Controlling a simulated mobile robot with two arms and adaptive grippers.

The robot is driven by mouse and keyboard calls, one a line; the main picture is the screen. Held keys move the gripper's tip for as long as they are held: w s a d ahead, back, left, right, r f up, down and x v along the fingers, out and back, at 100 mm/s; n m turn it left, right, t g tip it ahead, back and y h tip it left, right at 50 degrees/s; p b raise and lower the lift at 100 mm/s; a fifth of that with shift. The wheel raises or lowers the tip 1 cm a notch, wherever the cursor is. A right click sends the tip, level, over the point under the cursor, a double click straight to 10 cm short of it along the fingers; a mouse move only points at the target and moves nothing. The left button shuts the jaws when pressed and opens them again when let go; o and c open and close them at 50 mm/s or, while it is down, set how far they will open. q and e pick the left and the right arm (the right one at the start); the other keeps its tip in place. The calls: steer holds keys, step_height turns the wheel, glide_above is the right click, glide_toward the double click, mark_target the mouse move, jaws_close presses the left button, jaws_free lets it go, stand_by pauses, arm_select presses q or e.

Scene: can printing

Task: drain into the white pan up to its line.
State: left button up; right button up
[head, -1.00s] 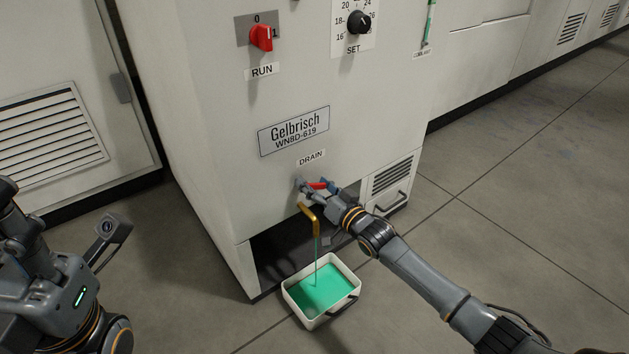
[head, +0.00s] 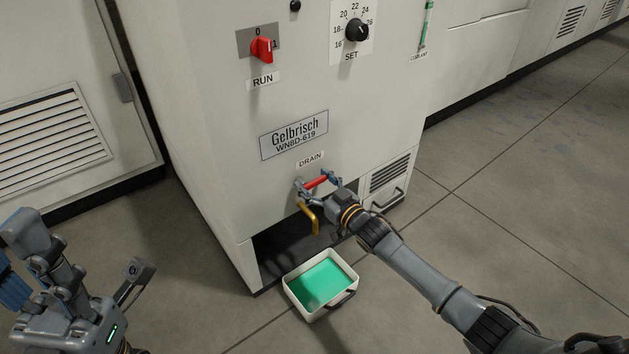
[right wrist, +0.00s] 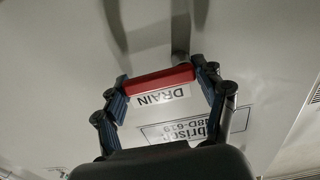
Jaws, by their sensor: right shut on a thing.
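The white pan (head: 290,286) sits on the floor below the brass drain spout (head: 313,222) and holds green liquid (head: 322,283). No stream falls from the spout. The fill line cannot be made out. My right gripper (head: 318,182) is at the red drain handle (head: 316,181) under the DRAIN label. The right wrist view shows the fingers at both ends of the red handle (right wrist: 158,82), shut on it. My left gripper (head: 20,270) is at the lower left, away from the machine; its fingers are partly cut off by the edge and their opening is unclear.
The machine front carries a red RUN switch (head: 262,49), a black SET dial (head: 357,30) and a green coolant gauge (head: 427,24). A dark recess opens behind the pan. The pan has a dark handle (head: 342,300). The floor to the right is clear.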

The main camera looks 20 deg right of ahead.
steer(key=shift+d, duration=0.1)
steer(key=o, duration=1.2)
steer(key=shift+c, duration=0.2)
steer(key=v, duration=1.2)
